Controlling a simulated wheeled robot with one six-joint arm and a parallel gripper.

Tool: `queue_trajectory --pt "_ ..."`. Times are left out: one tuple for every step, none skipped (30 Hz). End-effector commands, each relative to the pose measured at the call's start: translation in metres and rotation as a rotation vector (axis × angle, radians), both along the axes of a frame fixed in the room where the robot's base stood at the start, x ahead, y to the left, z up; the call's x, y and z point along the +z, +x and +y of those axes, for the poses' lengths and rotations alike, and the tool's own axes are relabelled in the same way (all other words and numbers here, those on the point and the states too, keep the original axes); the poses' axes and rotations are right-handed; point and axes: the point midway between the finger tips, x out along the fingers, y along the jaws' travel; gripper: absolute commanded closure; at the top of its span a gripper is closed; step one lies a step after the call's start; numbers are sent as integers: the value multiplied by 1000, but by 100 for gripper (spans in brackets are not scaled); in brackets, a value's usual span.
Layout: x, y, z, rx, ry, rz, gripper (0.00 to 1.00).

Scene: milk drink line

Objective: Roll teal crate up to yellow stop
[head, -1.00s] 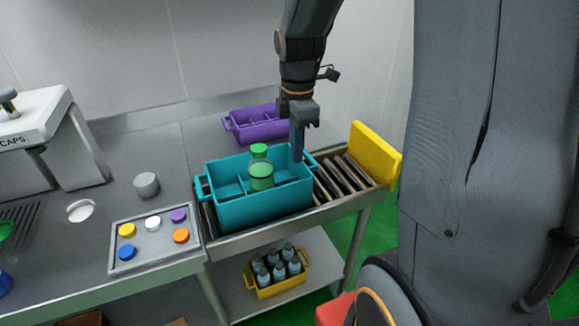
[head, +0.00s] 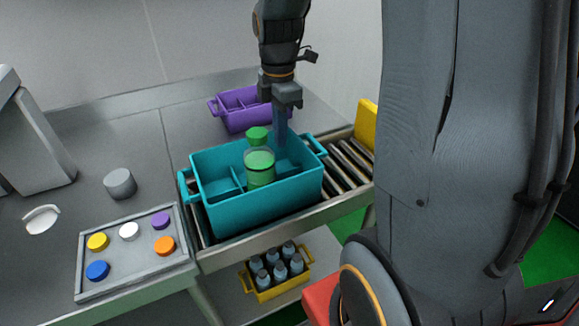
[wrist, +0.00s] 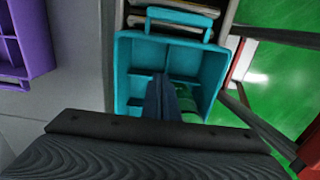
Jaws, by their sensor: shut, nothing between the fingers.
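The teal crate (head: 265,207) sits upright on the roller track, with dividers inside and a handle at each end. A green-capped bottle (head: 260,168) stands in it. The yellow stop (head: 366,124) is at the right end of the track, partly hidden by my own body. Bare rollers (head: 345,165) lie between crate and stop. My gripper (head: 281,143) is shut and empty, pointing down at the crate's far side, behind the bottle. In the wrist view the fingers (wrist: 160,88) reach over the teal crate (wrist: 125,75); whether they touch a wall I cannot tell.
A purple crate (head: 232,118) stands behind the track. A tray of coloured caps (head: 125,282) and a grey cylinder (head: 119,183) are at the left. A yellow crate of bottles (head: 268,294) sits on the lower shelf.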

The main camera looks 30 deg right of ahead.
Motion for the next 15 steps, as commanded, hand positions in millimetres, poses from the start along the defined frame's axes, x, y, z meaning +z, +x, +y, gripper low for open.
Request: queue_trajectory --pt "-9 2 0 -1 0 0 100" --pt "-11 3 0 -1 0 0 100" --pt "-14 4 0 -2 0 0 100" --pt "-15 4 0 -2 0 0 100" --pt "-16 4 -1 -2 0 0 100" --pt "-18 4 -1 -2 0 1 100" --pt "-19 4 -1 -2 0 2 100" --pt "-21 4 -1 -2 0 3 100" --pt "-25 3 -1 -3 0 3 100" --pt "-28 3 -1 -3 0 3 100" --pt "-32 3 -1 -3 1 5 100" --pt "-38 2 -1 -3 1 5 100" --pt "-43 2 -1 -3 1 5 100" --pt "-48 2 -1 -2 1 6 100" --pt "-55 3 -1 -2 1 5 100"
